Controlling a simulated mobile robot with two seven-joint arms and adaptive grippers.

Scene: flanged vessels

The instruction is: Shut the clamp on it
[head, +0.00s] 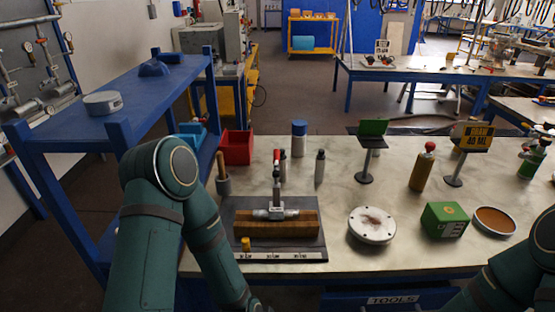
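A metal clamp (276,190) with a red-tipped handle stands at a wooden block (285,229) on a dark base plate (314,247). Its handle points up. A silvery horizontal metal piece (262,214) lies at the clamp's foot, on the block. I cannot tell whether the clamp touches this piece. A small yellow knob (246,243) stands at the block's front left. My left arm comes down on the left of the plate and leaves at the bottom edge. My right arm is at the lower right corner. Neither gripper shows.
Right of the plate are a round white flanged disc (372,226), a green box (445,221) and a brown-filled dish (495,221). Behind stand bottles, a red bin (237,147), a green sign (372,132) and a red-topped cylinder (422,168). Bare tabletop (340,205) separates plate and disc.

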